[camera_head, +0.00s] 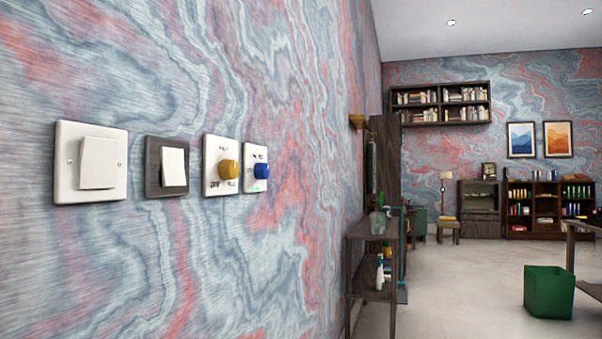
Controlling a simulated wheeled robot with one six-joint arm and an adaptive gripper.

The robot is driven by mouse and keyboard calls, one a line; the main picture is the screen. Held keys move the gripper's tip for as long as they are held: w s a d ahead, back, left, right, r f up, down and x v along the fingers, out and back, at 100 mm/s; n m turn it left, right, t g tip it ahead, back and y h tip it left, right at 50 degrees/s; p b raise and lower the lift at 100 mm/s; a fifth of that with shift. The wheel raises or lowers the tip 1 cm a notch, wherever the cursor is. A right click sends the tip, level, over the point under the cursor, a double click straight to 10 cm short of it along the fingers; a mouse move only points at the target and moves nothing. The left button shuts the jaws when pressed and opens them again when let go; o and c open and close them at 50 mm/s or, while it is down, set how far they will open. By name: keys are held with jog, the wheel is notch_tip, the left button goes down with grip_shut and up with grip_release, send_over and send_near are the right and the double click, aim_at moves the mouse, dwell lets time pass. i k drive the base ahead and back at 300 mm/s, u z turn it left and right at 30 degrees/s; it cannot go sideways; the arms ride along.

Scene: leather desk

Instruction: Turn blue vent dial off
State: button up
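The blue vent dial (262,171) is a round knob on a small white wall plate (249,153), the rightmost and farthest of the row on the left wall. A small green mark shows at the plate's lower part, under the knob. The lettering on the plate is too small to read, and I cannot tell which setting the knob points to. My gripper is not in this view.
Left of the blue dial are a yellow dial (229,171), a dark-framed switch (167,167) and a white switch (91,162). A dark shelf stand (373,236) with bottles stands farther along the wall. A green bin (548,291) stands at right. The floor (455,295) between is open.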

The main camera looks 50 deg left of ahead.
aim_at(261, 169)
jog(key=u, duration=0.5)
jog(key=i, duration=0.9)
jog(key=u, duration=0.9)
